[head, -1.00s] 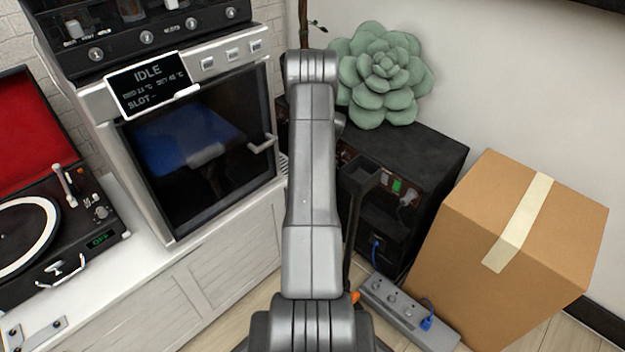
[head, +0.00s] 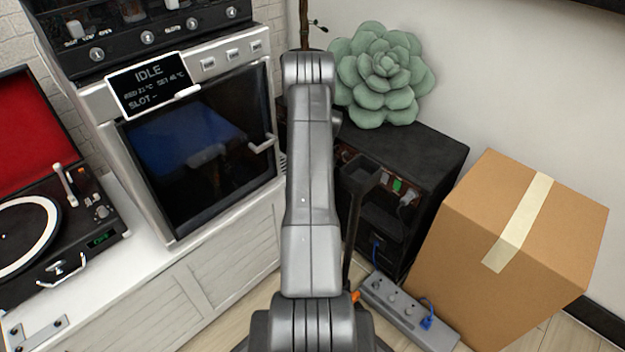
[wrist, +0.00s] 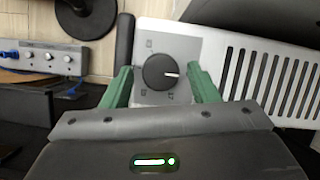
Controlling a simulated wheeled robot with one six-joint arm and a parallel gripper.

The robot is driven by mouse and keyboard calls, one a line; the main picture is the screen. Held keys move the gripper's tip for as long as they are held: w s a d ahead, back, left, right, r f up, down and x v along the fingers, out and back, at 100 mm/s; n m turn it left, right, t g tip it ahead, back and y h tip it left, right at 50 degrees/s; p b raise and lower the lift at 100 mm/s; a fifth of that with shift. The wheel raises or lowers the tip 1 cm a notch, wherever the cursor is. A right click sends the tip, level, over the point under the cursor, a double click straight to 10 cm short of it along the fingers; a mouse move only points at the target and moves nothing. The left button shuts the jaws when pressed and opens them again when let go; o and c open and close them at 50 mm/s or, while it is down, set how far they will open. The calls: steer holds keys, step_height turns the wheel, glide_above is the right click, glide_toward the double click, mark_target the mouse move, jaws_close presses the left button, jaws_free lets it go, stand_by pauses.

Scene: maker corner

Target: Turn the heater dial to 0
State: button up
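The heater dial (wrist: 158,72) is a round black knob with a white pointer line, on a grey square plate (wrist: 190,48) in the wrist view. The pointer points to the right. Small marks sit around the dial but are too small to read. My gripper (wrist: 160,78) is open, with one green finger to the left of the dial and one to the right. Gaps show between the fingers and the knob. The heater's white slotted body (wrist: 285,75) is on the right. In the head view my arm covers the middle, and I cannot make out the dial or my gripper.
A cardboard box (head: 460,240) stands at the right, beside a grey power strip (head: 405,310). A black cabinet (head: 430,150) bears a green succulent (head: 385,70). An oven-like machine (head: 200,150) and a record player (head: 35,235) are at the left.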

step_height(320, 180, up, 10)
steer(key=p, duration=0.2)
steer(key=shift+p, duration=0.35)
stand_by(0.3)
step_height(320, 180, down, 10)
steer(key=b, duration=0.2)
steer(key=shift+b, duration=0.4)
steer(key=shift+r, duration=0.15)
